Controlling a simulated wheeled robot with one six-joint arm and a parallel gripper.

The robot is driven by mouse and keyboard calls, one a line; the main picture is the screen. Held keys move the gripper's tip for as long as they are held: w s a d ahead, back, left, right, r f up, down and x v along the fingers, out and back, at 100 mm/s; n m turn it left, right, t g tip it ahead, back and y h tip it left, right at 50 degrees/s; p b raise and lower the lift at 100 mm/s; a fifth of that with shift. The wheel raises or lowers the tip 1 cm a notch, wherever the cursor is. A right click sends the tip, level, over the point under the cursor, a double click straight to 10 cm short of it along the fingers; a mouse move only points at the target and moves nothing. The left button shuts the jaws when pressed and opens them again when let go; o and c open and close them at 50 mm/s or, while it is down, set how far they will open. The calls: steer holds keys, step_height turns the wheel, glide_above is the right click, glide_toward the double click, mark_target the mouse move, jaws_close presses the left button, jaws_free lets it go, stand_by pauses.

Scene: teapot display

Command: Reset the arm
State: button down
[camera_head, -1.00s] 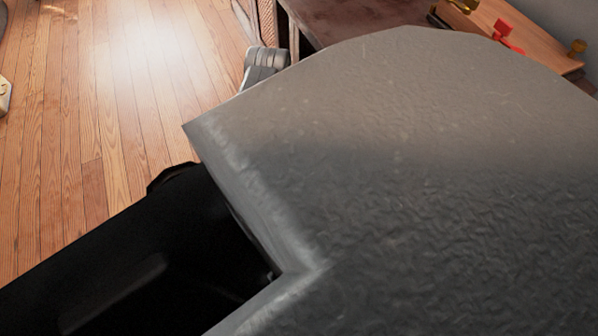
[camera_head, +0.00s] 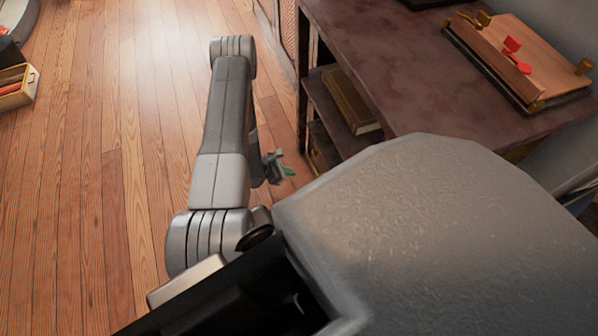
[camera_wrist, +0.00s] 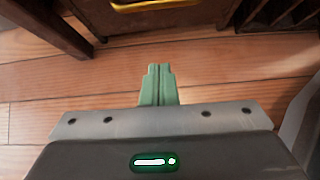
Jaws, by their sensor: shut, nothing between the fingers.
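My gripper (camera_wrist: 158,72) shows in the wrist view with its two green fingers together and nothing between them. It points over the bare wooden floor, towards the foot of a piece of dark wooden furniture. In the head view my gripper (camera_head: 288,171) is small, beside my grey arm and left of the table. My arm is folded, with one link running up the picture from near my body.
A dark table (camera_head: 400,60) stands at the right, with a book (camera_head: 350,101) on its shelf. A wooden board (camera_head: 525,58) with red pieces lies on top. A small box (camera_head: 16,86) is at the far left. Open floor (camera_head: 110,120) lies left of my arm.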

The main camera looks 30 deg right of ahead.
steer(key=shift+v, duration=0.85)
steer(key=shift+f, duration=0.15)
